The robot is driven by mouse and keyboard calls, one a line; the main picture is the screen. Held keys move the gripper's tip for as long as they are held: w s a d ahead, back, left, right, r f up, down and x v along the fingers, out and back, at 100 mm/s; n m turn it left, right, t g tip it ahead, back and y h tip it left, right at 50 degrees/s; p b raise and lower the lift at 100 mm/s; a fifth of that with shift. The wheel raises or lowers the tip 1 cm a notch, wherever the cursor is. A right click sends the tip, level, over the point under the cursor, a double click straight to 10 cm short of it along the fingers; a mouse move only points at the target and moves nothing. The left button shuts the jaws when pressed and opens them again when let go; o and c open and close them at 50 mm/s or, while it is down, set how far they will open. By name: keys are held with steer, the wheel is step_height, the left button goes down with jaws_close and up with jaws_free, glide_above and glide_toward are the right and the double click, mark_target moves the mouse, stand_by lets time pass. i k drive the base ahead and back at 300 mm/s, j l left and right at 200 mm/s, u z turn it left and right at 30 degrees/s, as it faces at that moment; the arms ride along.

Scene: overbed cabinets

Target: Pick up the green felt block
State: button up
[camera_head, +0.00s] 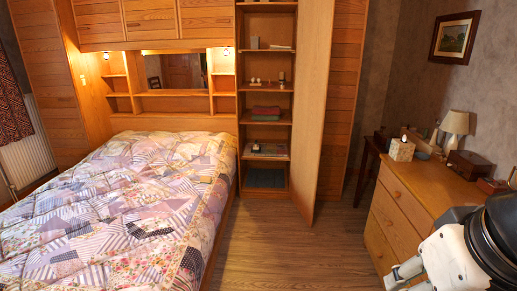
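I cannot pick out a green felt block for certain in the head view. A dark greenish flat item (265,118) lies under a reddish one (266,110) on a middle shelf of the tall open cabinet, but it is too small to identify. Part of my arm, white, grey and black, shows at the lower right corner, in front of the dresser. My gripper's fingers cannot be made out in this view.
A bed with a patchwork quilt (120,205) fills the left. A cabinet door (310,110) stands open. At right, a wooden dresser (395,210) carries a tissue box (402,151), lamp (455,123) and brown box (468,165). Bare floor (290,240) lies between bed and dresser.

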mark_target(204, 179)
steer(key=i+u, duration=0.15)
steer(key=i, duration=0.45)
steer(key=i+l+u, duration=0.15)
steer(key=i, duration=0.45)
steer(key=i+l+u, duration=0.1)
steer(key=i+l, duration=0.15)
steer(key=i, duration=0.35)
steer(key=i+l+u, duration=0.2)
steer(key=i+u, duration=0.3)
steer(key=i+l+u, duration=0.35)
steer(key=u, duration=0.15)
steer(key=i+l+u, duration=0.3)
steer(key=l+u, duration=0.2)
steer(key=i+l+u, duration=0.15)
steer(key=l+u, duration=0.35)
steer(key=l, duration=0.15)
steer(key=i+l+u, duration=0.2)
steer(key=l, duration=0.3)
steer(key=l+u, duration=0.15)
steer(key=l, duration=0.35)
